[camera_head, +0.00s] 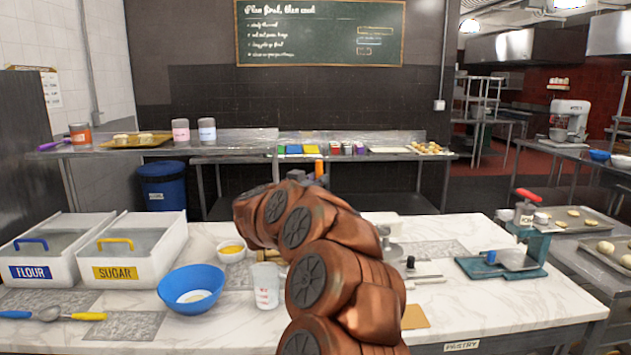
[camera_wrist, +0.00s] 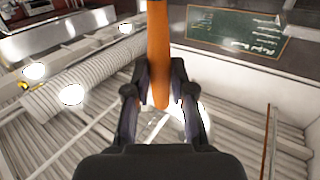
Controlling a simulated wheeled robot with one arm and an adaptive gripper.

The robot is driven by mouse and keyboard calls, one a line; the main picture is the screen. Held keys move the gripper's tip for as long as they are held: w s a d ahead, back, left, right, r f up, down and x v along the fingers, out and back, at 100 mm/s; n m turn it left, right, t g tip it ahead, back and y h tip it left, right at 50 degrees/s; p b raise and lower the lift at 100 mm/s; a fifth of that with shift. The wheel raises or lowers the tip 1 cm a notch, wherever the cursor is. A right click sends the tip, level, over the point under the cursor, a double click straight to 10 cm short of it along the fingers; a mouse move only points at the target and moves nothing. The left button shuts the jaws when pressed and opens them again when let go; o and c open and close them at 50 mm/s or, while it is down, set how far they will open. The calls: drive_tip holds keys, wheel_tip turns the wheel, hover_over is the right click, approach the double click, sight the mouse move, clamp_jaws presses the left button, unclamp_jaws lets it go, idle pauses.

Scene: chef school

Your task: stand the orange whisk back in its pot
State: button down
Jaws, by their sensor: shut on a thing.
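My gripper (camera_wrist: 160,84) is shut on the orange whisk's handle (camera_wrist: 158,35); the handle runs between the two fingers in the wrist view. The whisk's wire end is not clear in either view. In the head view, a short orange piece of the whisk (camera_head: 319,166) shows above my arm, and my gripper (camera_head: 316,182) is mostly hidden behind my arm. An orange pot (camera_head: 80,134) stands upright at the left of the back counter. A pink pot (camera_head: 181,130) and a blue-grey pot (camera_head: 207,129) stand to its right. My gripper is well right of all three.
A purple-handled tool (camera_head: 54,145) lies left of the orange pot. A tray (camera_head: 140,140) with food sits between the orange and pink pots. Colored containers (camera_head: 293,149) stand farther right. The front table holds flour and sugar bins, a blue bowl (camera_head: 192,287) and a measuring cup (camera_head: 265,286).

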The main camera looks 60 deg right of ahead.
drive_tip(key=shift+f+b, duration=1.6)
drive_tip(key=shift+f, duration=0.2)
drive_tip(key=shift+f+b, duration=1.75)
drive_tip(key=shift+f, duration=2.3)
drive_tip(key=c, duration=0.9)
unclamp_jaws()
drive_tip(key=s+a, duration=0.1)
drive_tip(key=a, duration=1.1)
